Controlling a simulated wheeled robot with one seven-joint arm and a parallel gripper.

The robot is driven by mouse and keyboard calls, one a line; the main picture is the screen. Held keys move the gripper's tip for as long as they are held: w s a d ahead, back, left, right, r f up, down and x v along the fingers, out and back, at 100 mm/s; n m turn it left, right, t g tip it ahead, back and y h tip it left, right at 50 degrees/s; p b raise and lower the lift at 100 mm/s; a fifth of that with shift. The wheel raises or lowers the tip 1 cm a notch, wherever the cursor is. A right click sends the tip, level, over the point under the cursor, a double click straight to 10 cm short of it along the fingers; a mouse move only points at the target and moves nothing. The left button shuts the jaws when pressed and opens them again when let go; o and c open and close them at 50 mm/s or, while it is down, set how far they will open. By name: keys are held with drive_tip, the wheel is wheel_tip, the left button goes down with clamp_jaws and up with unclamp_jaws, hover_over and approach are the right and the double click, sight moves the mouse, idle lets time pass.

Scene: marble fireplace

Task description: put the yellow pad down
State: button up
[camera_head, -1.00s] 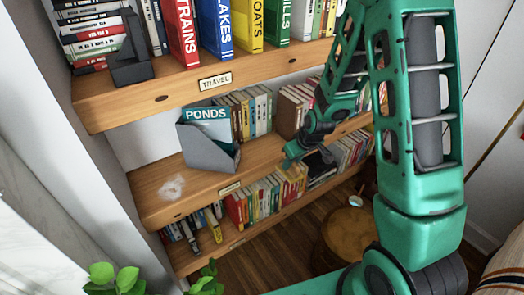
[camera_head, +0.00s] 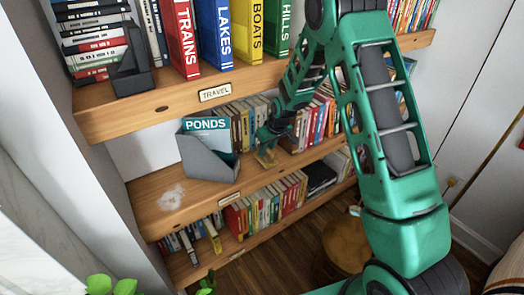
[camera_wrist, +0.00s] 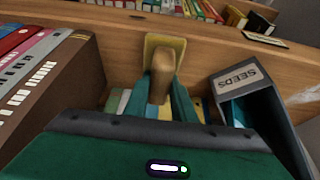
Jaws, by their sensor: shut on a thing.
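The yellow pad (camera_wrist: 163,42) has a wooden grip on its back and is held by my gripper (camera_wrist: 165,95), whose green fingers are shut on that grip. In the head view my gripper (camera_head: 268,141) is over the middle shelf (camera_head: 152,188), just right of the grey file holder. The pad (camera_head: 266,158) shows there as a small yellowish patch below the fingers. I cannot tell whether it touches the shelf. A whitish smudge (camera_head: 171,197) marks the bare left part of that shelf.
The grey file holder (camera_head: 208,160) holds a PONDS book. In the wrist view a holder labelled SEEDS (camera_wrist: 245,85) stands close right of my gripper, and books (camera_wrist: 45,75) stand close left. The upper shelf (camera_head: 180,98) overhangs. Bare shelf lies left of the holder.

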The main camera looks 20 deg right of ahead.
drive_tip(key=shift+w+a, duration=0.3)
drive_tip(key=shift+w, duration=0.6)
drive_tip(key=shift+w+f, duration=0.15)
drive_tip(key=shift+f, duration=0.6)
drive_tip(key=o, duration=1)
drive_tip(key=shift+f, duration=0.1)
drive_tip(key=shift+c, duration=0.2)
